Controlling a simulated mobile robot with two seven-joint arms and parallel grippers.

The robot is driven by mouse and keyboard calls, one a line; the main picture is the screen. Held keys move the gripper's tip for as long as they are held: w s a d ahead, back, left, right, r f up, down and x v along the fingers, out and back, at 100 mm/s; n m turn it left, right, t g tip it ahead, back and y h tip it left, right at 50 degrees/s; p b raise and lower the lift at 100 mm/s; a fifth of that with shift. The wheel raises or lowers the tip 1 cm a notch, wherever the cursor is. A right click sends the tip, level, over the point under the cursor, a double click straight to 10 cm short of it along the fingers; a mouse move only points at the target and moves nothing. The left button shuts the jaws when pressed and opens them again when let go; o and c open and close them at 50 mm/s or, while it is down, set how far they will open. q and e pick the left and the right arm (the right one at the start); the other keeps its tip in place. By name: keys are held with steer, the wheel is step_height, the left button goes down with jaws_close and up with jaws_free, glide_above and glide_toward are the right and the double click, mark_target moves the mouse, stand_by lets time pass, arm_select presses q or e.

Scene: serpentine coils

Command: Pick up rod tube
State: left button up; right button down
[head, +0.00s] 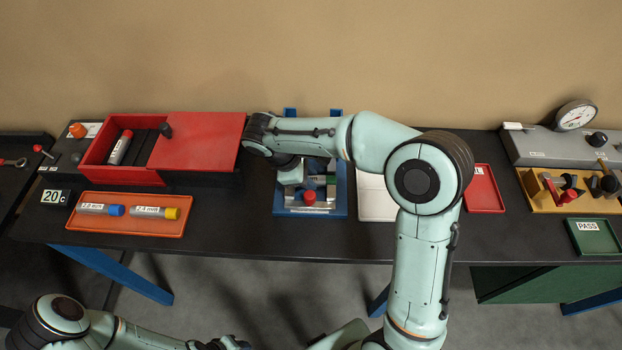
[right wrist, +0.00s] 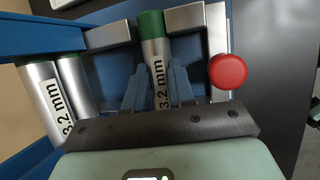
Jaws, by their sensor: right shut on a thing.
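A silver rod tube (right wrist: 158,72) with a green cap and a "3.2 mm" label shows in the right wrist view. My right gripper (right wrist: 157,82) is shut on it, one blue finger on each side of the tube's body. In the head view the right hand is over the blue rack (head: 281,209), and the fingertips are hidden. More silver tubes (right wrist: 42,98) lie to the left in the right wrist view, at least one labelled "3.2 mm" and one green-capped. My left arm is at the bottom left of the head view; its gripper cannot be made out clearly.
A red knob (right wrist: 228,71) stands close beside the held tube. Left of the rack are a red box (head: 94,169) with a sliding lid and an orange tray (head: 90,225) with two tubes. A red tray (head: 484,189) and a gauge fixture (head: 543,147) are at right.

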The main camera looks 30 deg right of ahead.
stand_by(0.7)
arm_select(q)
steer(key=shift+t, duration=0.3)
steer(key=w+r+p, duration=0.2)
steer(key=w+r, duration=0.1)
steer(key=shift+w, duration=0.25)
arm_select(e)
step_height(320, 180, up, 20)
